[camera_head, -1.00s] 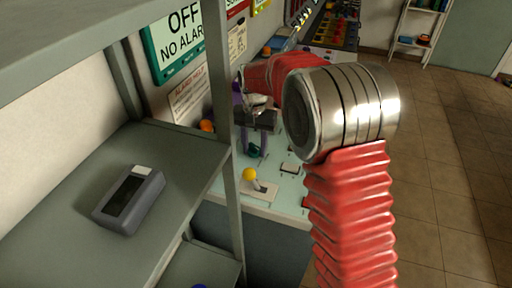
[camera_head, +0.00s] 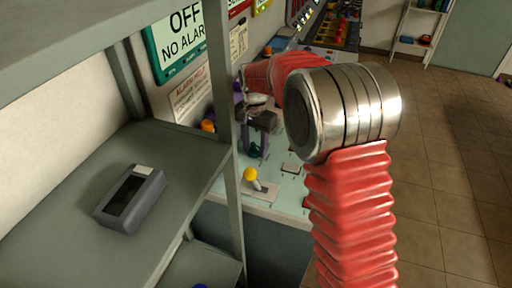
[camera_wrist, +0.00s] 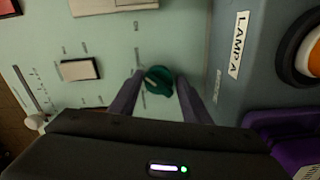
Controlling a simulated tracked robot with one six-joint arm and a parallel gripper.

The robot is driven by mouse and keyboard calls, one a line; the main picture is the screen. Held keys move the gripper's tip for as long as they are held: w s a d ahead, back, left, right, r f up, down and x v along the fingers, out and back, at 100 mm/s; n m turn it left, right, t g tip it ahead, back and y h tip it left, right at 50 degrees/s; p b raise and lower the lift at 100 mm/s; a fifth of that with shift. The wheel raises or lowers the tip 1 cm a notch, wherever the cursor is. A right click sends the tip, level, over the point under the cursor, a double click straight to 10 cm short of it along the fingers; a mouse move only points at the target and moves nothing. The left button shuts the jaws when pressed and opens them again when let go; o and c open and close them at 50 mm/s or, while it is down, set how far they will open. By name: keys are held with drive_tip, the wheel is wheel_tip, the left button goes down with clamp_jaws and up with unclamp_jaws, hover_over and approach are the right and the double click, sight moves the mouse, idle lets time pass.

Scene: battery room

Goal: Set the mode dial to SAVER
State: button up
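The mode dial is a green round knob (camera_wrist: 158,80) on the pale green panel, in the middle of the wrist view. It also shows small in the head view (camera_head: 254,151). Small labels around it are too blurred to read. My gripper (camera_wrist: 159,77) points at the panel with its two purple fingers spread, one on each side of the dial. A narrow gap seems to show between each fingertip and the knob. In the head view my gripper (camera_head: 255,147) is partly hidden by its own dark body.
A pale rocker switch (camera_wrist: 79,69) and a slider (camera_wrist: 30,90) lie left. A yellow-knobbed lever (camera_head: 250,175) is on the panel's near side. A shelf with a grey device (camera_head: 130,198) stands at left.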

sight(255, 146)
drive_tip(key=o, duration=0.3)
drive_tip(key=shift+o, duration=0.2)
wheel_tip(255, 146, up, 14)
drive_tip(key=shift+f, duration=0.15)
idle(0.4)
idle(0.3)
